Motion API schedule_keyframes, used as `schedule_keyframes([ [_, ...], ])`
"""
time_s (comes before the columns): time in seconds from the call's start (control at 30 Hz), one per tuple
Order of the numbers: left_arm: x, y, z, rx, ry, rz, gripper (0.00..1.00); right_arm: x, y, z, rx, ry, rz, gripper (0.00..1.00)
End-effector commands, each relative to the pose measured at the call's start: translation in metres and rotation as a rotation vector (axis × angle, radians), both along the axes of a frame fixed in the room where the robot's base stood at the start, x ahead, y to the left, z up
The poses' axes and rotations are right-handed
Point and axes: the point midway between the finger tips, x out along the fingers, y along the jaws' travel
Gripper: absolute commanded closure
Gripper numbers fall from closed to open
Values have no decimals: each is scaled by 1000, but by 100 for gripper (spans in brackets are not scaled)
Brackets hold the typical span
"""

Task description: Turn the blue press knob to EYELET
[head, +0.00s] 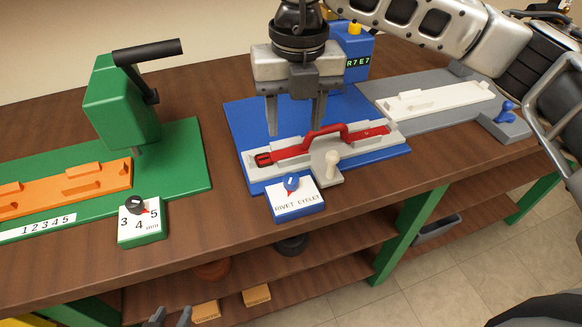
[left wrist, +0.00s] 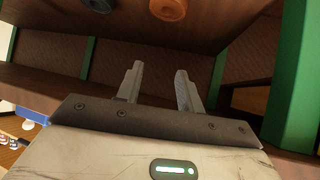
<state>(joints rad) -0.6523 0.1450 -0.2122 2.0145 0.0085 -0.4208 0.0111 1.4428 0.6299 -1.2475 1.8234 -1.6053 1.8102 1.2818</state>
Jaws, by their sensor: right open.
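The blue press knob (head: 291,184) sits on a white plate reading RIVET and EYELET, on a blue block (head: 298,212) at the front of the blue base. A small red mark shows at the knob's lower left, on the RIVET side; its exact direction is hard to tell. My right gripper (head: 295,127) points down, open and empty, over the blue base behind the red strap, apart from the knob. My left gripper (head: 169,318) is low at the bottom edge, in front of the bench. In the left wrist view its fingers (left wrist: 159,84) are apart and empty.
A red strap with a raised loop (head: 328,134) lies in a pale fixture with a cream lever (head: 331,163). A green press (head: 122,103) and its numbered dial (head: 136,205) stand left. A white part (head: 440,98) lies on a grey base at right. Shelves are below.

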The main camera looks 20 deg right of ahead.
Motion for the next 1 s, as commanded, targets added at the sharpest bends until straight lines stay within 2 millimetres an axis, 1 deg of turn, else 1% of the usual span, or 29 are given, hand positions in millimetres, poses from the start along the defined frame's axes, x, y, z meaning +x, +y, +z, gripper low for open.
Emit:
schedule_keyframes([
  [0.03, -1, 0, 2, 0, 2, 0, 63, -1, 0, -11, -1, 7, 0, 51],
  [0.3, -5, 2, 6, 4, 9, 1, 63, -1, 2, -70, 2, 6, 2, 51],
  [0.5, -6, 3, 6, 8, 16, 4, 63, -1, 4, -105, 3, 5, 4, 51],
  [0.6, -7, 4, 5, 9, 18, 5, 63, 0, 4, -117, 2, 4, 3, 51],
  [0.7, -7, 4, 5, 7, 16, 7, 63, 0, 5, -123, 3, 3, 3, 51],
  [1.0, -2, 3, 8, 6, 6, 9, 63, 0, 5, -127, 4, 1, 4, 51],
])
